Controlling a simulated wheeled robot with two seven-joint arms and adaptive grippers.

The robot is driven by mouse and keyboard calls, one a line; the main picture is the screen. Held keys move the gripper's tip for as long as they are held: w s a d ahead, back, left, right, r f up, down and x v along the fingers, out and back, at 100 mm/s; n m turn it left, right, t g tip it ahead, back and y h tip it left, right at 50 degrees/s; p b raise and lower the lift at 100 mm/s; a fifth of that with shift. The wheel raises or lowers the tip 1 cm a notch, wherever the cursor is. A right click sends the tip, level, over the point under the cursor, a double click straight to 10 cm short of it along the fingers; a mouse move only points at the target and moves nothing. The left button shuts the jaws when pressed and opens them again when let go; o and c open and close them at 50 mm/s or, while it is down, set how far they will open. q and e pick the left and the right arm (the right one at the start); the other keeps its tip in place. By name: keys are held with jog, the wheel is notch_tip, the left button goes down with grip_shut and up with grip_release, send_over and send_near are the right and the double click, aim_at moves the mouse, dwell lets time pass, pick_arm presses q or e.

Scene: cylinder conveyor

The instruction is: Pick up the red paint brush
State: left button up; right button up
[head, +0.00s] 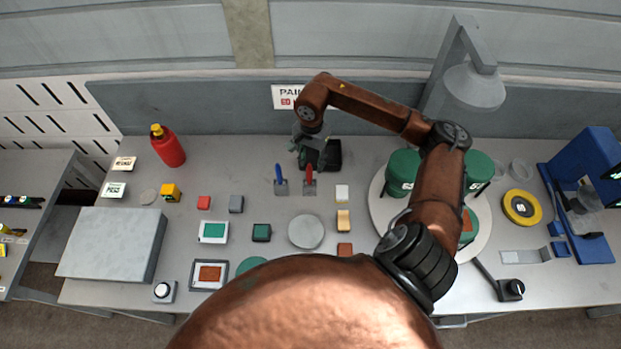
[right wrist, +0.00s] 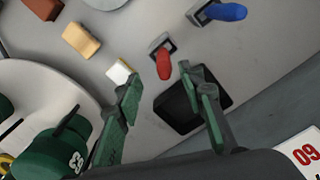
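The red paint brush (head: 309,176) stands handle up in a grey holder on the table, just right of the blue brush (head: 280,180). In the right wrist view the red brush (right wrist: 164,64) shows its handle end, between and beyond the open fingers. My right gripper (head: 308,139) is above and behind the red brush, near a black block, and does not touch the brush. In the right wrist view its green fingers (right wrist: 158,88) are spread apart with nothing between the tips. My left gripper is not in view.
The blue brush (right wrist: 222,12) stands close beside the red one. A black block (head: 330,154) lies behind the brushes. Green cans (head: 402,168) stand on a round white turntable at the right. A white block (head: 342,192) and a yellow-tan block (head: 343,220) lie nearby.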

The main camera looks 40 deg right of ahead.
aim_at(309, 174)
jog(key=f, duration=0.2)
jog(key=f+p, duration=0.1)
jog(key=f, duration=0.1)
jog(key=f+p, duration=0.1)
jog(key=f, duration=0.1)
jog(key=shift+w+a+f, duration=0.2)
jog(key=shift+w+a, duration=0.05)
jog(key=shift+d+f, duration=0.1)
jog(key=shift+f, duration=0.45)
jog(key=shift+c, duration=0.6)
grip_shut()
